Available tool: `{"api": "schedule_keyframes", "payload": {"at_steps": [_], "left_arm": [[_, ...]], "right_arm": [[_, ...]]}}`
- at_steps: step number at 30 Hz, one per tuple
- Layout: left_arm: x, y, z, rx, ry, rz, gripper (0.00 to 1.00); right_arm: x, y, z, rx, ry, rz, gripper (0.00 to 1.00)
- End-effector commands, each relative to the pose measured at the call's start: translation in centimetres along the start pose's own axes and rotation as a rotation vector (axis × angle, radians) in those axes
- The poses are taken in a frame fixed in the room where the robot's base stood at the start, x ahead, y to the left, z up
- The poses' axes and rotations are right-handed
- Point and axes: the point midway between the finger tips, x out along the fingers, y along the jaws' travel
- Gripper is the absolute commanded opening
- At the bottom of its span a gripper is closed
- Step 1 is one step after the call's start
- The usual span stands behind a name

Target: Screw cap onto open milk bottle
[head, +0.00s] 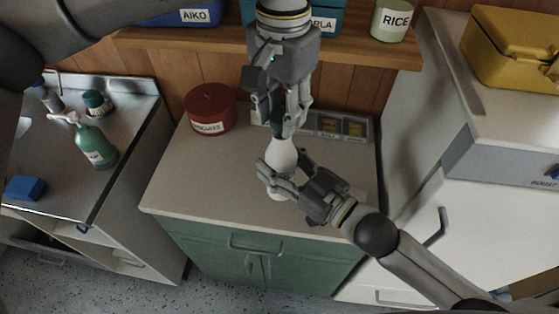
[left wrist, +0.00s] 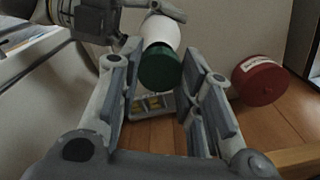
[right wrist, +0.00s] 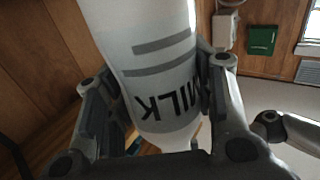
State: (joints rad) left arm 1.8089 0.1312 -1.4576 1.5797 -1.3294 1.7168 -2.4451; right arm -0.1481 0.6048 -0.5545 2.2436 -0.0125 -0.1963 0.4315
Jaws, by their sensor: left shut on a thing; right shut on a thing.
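The white milk bottle (head: 281,153) is upright over the counter in the head view; its MILK lettering shows in the right wrist view (right wrist: 165,100). My right gripper (head: 285,176) is shut on the bottle's body from the right. The green cap (left wrist: 158,70) is at the bottle's mouth in the left wrist view. My left gripper (head: 281,122) points down from above and is shut on the cap, with its fingers on either side of it. The fingers hide most of the cap in the head view. I cannot tell how far the cap is threaded.
A red canister (head: 210,109) stands on the counter (head: 190,175) to the left. A wooden shelf (head: 350,50) with a RICE jar (head: 391,20) is above. The front counter is clear.

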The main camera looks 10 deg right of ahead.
Motion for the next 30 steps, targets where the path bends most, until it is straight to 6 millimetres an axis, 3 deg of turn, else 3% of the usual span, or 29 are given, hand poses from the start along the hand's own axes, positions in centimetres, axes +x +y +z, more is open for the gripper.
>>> {"api": "schedule_keyframes", "payload": {"at_steps": [30], "left_arm": [[1.03, 0.08, 0.05, 0.001, -0.003, -0.006, 0.27]], "right_arm": [[0.01, -0.01, -0.12, -0.001, 0.003, -0.001, 0.07]]}}
